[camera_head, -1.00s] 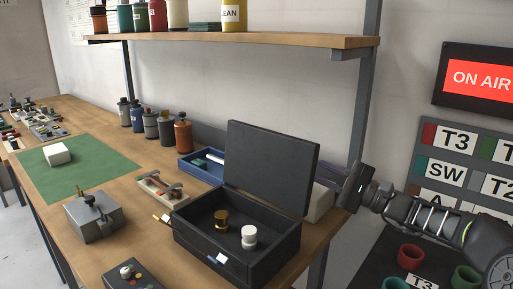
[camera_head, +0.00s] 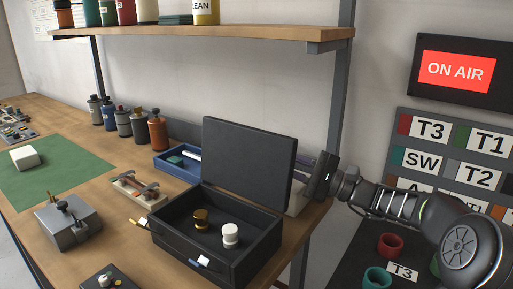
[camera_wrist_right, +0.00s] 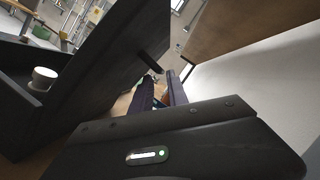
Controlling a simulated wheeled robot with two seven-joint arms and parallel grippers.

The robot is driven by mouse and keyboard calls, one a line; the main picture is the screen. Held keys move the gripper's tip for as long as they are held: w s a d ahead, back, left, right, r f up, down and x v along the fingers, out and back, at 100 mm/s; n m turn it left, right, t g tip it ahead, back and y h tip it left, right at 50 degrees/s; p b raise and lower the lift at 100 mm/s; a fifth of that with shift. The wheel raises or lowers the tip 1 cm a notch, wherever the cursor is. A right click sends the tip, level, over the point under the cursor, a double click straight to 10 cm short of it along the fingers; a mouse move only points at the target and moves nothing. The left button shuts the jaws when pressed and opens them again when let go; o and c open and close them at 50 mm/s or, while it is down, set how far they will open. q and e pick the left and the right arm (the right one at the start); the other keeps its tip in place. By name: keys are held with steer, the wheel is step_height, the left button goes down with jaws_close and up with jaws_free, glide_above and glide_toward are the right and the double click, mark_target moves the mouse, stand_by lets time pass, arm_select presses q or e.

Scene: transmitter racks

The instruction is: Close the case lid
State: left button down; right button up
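The black case (camera_head: 215,240) stands open on the wooden bench, with a gold knob (camera_head: 200,218) and a white knob (camera_head: 230,235) inside. Its lid (camera_head: 247,160) stands up at the back, tilted slightly backward. The lid fills the upper left of the right wrist view (camera_wrist_right: 110,60), with the white knob (camera_wrist_right: 43,78) left of it. My right gripper (camera_head: 325,176) is just right of the lid's right edge, seemingly apart from it. My left gripper is out of view.
A blue tray (camera_head: 172,167) and a small wooden rack (camera_head: 135,187) lie left of the case. A shelf (camera_head: 200,40) overhangs the back. A post (camera_head: 340,110) rises behind my right gripper.

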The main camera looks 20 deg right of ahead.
mark_target(256, 151)
steer(key=shift+p+x, duration=0.8)
steer(key=shift+x, duration=2.35)
jaws_close()
